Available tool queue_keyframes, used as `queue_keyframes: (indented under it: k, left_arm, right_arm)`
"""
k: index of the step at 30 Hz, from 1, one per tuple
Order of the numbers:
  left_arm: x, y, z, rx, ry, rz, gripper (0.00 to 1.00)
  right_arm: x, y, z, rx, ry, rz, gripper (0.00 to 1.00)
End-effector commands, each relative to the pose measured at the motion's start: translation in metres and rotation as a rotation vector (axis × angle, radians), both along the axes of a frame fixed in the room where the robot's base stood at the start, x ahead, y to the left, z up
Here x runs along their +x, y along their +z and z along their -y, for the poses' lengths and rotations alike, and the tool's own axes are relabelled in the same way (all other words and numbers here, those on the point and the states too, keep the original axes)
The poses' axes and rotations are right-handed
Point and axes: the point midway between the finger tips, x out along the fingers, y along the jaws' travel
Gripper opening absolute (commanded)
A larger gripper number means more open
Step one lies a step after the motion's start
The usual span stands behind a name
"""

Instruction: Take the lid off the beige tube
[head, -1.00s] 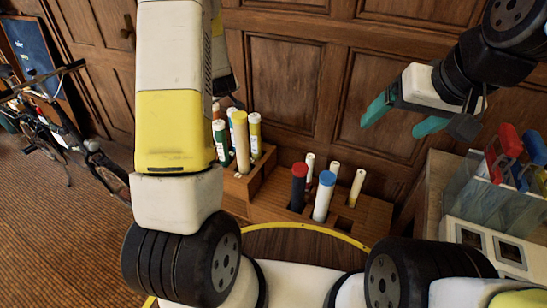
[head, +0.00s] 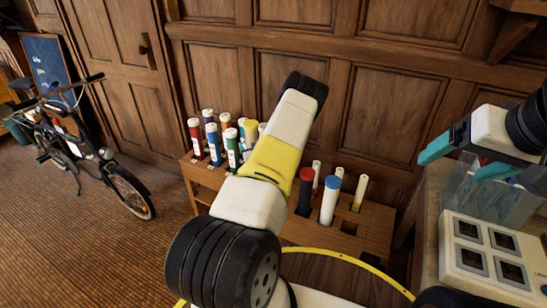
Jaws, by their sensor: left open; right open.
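A plain beige tube (head: 251,130) stands among several capped tubes in the wooden rack (head: 203,172) left of centre. Only its upper part shows; my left arm crosses in front and hides the lower part. I cannot make out the seam of its lid. My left arm reaches up across the middle of the head view, and its gripper is not visible. My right gripper (head: 453,166) is at the right edge, open and empty, with teal fingers apart. It is far from the beige tube.
A lower rack section (head: 372,226) holds a red-capped dark tube (head: 305,190), a blue-capped white tube (head: 329,199) and slim cream tubes. A clear bin (head: 490,200) and a white switch panel (head: 487,255) are at right. A bicycle (head: 85,150) stands left.

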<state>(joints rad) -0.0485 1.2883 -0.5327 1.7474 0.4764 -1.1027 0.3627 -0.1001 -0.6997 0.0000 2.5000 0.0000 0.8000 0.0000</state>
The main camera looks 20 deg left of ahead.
Motion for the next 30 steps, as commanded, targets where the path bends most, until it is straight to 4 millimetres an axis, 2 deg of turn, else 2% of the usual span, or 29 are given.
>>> queue_keyframes:
  k: [1,6,9,13,22,30]
  left_arm:
    - [-0.004,-0.014,-0.001,0.029,-0.010,0.006,0.77]
    - [-0.017,-0.044,-0.003,0.126,-0.051,0.052,0.77]
    - [-0.024,-0.056,-0.001,0.168,-0.077,0.075,0.77]
    - [-0.026,-0.062,-0.001,0.191,-0.092,0.092,0.77]
    - [0.002,-0.064,-0.016,0.194,-0.094,0.095,0.77]
    - [0.035,-0.068,-0.032,0.193,-0.093,0.094,0.77]
  right_arm:
    - [0.000,0.000,0.000,0.000,0.000,0.000,0.84]
    - [0.000,0.000,0.000,0.000,0.000,0.000,0.84]
    - [0.000,0.000,0.000,0.000,0.000,0.000,0.84]
    - [0.000,0.000,0.000,0.000,0.000,0.000,0.84]
    - [0.000,0.000,0.000,0.000,0.000,0.000,0.84]
    - [0.000,0.000,0.000,0.000,0.000,0.000,0.84]
